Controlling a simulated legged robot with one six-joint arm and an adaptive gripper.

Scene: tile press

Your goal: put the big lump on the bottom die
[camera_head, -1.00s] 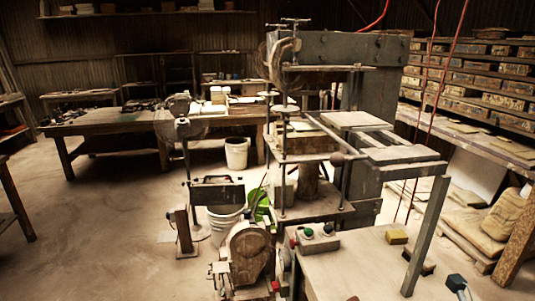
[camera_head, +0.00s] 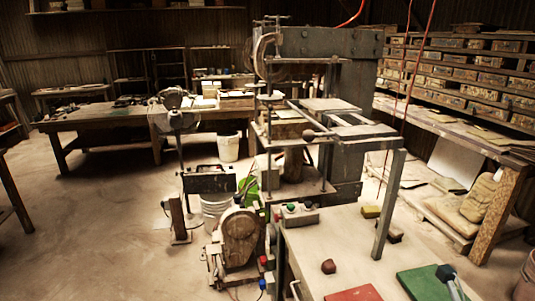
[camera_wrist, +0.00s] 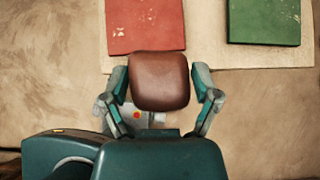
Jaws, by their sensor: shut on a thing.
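My gripper (camera_wrist: 160,98) is shut on a smooth brown lump (camera_wrist: 161,80) in the wrist view, with a finger on each side. The held lump shows in front of the near edge of the pale bench and the bare floor. The press (camera_head: 325,62) stands in the middle of the head view, with plates and posts. Its bottom die cannot be made out clearly there. Another, dark red-brown lump (camera_head: 328,266) lies on the bench, apart from the press.
The red mat (camera_wrist: 145,25) and green mat (camera_wrist: 263,22) also show in the wrist view. Steel posts and arms surround the press opening.

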